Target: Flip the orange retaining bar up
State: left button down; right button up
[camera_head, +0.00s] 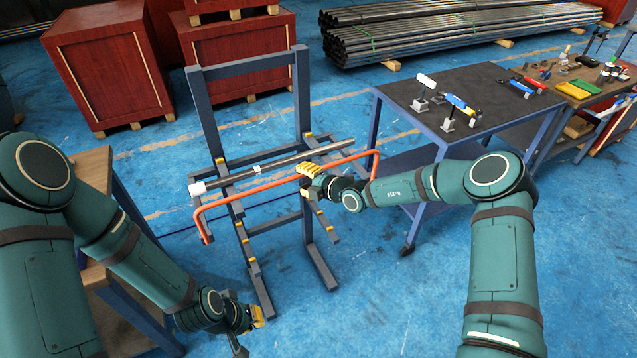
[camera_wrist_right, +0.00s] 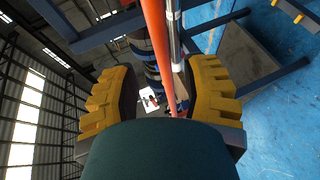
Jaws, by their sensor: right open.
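The orange retaining bar (camera_head: 240,195) is a long thin bar with bent ends, running across the front of a dark blue-grey rack (camera_head: 202,105). A grey tube (camera_head: 285,161) with a white left end lies on the rack just behind it. My right gripper (camera_head: 310,171) is open at the bar's middle. In the right wrist view, the orange bar (camera_wrist_right: 157,45) passes between the open yellow fingers (camera_wrist_right: 162,95), and the tube (camera_wrist_right: 175,38) shows just beside it. Whether a finger touches the bar cannot be told. My left gripper (camera_head: 248,322) hangs low, apart from the rack; its jaw opening is unclear.
A dark-topped table (camera_head: 470,85) with small stands and tools is at right, a wooden workbench (camera_head: 585,85) beyond it. Red crates (camera_head: 110,65) and stacked pipes (camera_head: 440,30) stand behind. A wooden-topped table (camera_head: 92,165) is at left. Blue floor in front is clear.

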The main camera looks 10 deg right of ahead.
jog(key=v, duration=0.6)
jog(key=shift+s+d, duration=0.15)
jog(key=shift+s, duration=0.15)
jog(key=shift+r, duration=0.1)
jog(key=s+a+f+n+g+h+b, duration=0.1)
jog(key=s+a+f+n+g, duration=0.25)
jog(key=s+f+n, duration=0.4)
jog(key=s+a+f+n+g+b, duration=0.2)
jog(key=s+f+n+g, duration=0.3)
jog(key=s+n, duration=0.55)
jog(key=s+d+f+n+h+b, duration=0.1)
jog(key=s+n, duration=0.5)
jog(key=n, duration=0.7)
jog(key=s+d+f+n+h+b, duration=0.2)
jog(key=s+n, duration=0.5)
jog(key=n, duration=0.7)
notch_tip(320, 180, down, 3)
jog(key=shift+d+f+h, duration=0.1)
jog(key=shift+d+h, duration=0.8)
jog(key=shift+d, duration=0.2)
